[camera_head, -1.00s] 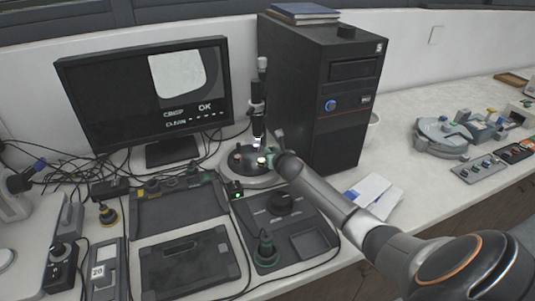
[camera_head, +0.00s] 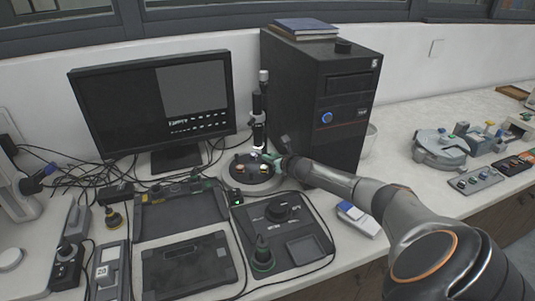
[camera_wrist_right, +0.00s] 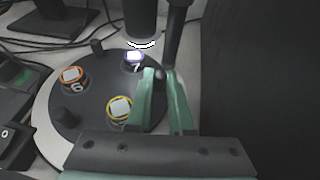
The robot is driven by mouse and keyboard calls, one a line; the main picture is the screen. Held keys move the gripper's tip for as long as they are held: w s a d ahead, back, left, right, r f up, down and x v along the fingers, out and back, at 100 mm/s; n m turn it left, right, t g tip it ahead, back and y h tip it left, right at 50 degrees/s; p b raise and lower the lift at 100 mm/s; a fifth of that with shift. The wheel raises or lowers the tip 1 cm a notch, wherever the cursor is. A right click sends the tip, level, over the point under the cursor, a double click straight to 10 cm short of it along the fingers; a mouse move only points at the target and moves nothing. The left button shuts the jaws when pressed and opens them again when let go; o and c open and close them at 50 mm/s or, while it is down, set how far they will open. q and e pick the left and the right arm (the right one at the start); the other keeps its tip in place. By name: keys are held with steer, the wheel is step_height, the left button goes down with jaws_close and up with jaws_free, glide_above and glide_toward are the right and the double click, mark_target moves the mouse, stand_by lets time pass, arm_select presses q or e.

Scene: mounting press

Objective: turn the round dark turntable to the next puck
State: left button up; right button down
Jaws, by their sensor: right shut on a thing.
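The round dark turntable (camera_head: 250,181) stands under the black microscope tube (camera_head: 258,122). In the right wrist view the turntable (camera_wrist_right: 88,107) carries an orange-ringed puck marked 6 (camera_wrist_right: 72,75), a puck marked 7 (camera_wrist_right: 133,58) lit beneath the lens, and a yellow-ringed puck (camera_wrist_right: 120,107). Dark upright pegs (camera_wrist_right: 97,47) stand near its rim. My right gripper (camera_head: 268,157) is at the turntable's right side. Its green fingers (camera_wrist_right: 158,74) are close together, shut on what seems a turntable peg, mostly hidden between them. My left gripper is out of view.
A monitor (camera_head: 155,100) stands behind left, and a black computer tower (camera_head: 320,105) rises close on the right of the turntable. Control panels (camera_head: 290,240) and cables lie in front. A microscope pillar (camera_wrist_right: 175,35) stands just beyond my fingertips.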

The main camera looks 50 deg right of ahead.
steer(key=shift+w+a+f, duration=0.1)
steer(key=shift+a, duration=0.25)
steer(key=c, duration=0.8)
jaws_free()
steer(key=shift+d, duration=0.1)
steer(key=shift+c, duration=0.2)
steer(key=shift+d, duration=0.1)
steer(key=shift+s, duration=0.2)
steer(key=shift+s+r, duration=0.3)
steer(key=shift+s, duration=0.45)
steer(key=shift+p+v, duration=0.6)
steer(key=shift+v, duration=4.8)
steer(key=shift+w+r, duration=0.1)
steer(key=shift+r, duration=0.05)
